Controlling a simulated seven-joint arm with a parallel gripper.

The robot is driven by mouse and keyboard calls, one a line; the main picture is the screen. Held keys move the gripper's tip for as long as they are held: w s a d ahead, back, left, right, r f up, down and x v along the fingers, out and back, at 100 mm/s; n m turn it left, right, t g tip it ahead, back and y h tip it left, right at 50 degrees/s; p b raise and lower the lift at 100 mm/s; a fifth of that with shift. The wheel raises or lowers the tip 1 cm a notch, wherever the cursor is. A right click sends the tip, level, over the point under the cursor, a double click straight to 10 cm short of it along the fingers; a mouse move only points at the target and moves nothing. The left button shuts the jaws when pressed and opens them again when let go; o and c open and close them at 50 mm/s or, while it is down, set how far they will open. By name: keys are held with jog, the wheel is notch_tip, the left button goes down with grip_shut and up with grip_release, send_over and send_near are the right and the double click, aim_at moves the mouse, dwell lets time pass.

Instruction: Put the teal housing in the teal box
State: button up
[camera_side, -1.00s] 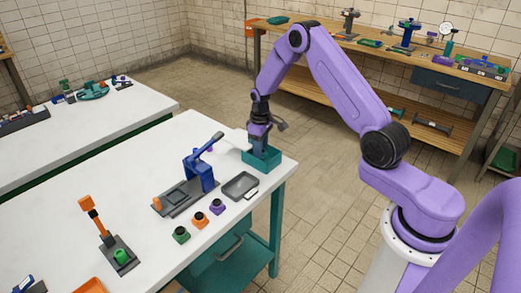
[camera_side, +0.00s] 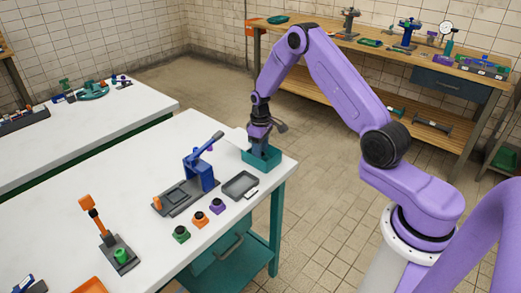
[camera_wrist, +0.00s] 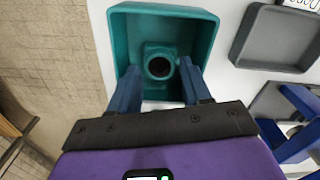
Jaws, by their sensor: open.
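The teal box (camera_side: 272,158) stands at the far right corner of the white table. In the wrist view its walls (camera_wrist: 117,35) frame the teal housing (camera_wrist: 160,48), which lies inside the box with its dark round opening facing the camera. My gripper (camera_wrist: 160,88) is open, with its blue fingers apart near the housing's two lower sides. In the side view my gripper (camera_side: 258,152) reaches down into the box, and the housing is hidden there. I cannot tell whether a finger still touches the housing.
A grey tray (camera_side: 241,185) sits close to the box, also seen in the wrist view (camera_wrist: 277,38). A blue lever press (camera_side: 199,172) stands on a grey base to the left. Small green, orange and purple parts (camera_side: 200,220) sit near the table's front edge.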

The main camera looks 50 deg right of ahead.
notch_tip(320, 180, up, 12)
dwell(0.4)
jog(key=s+a+r+n, duration=0.2)
jog(key=s+a+r, duration=0.2)
jog(key=s+a, duration=0.35)
jog(key=s+a+r+n, duration=0.25)
jog(key=s+a, duration=0.35)
jog(key=a, duration=0.3)
jog(key=s+r+n, duration=0.2)
jog(key=s+n, duration=0.3)
jog(key=s, duration=1.9)
jog(key=shift+r, duration=0.4)
jog(key=shift+a, duration=0.1)
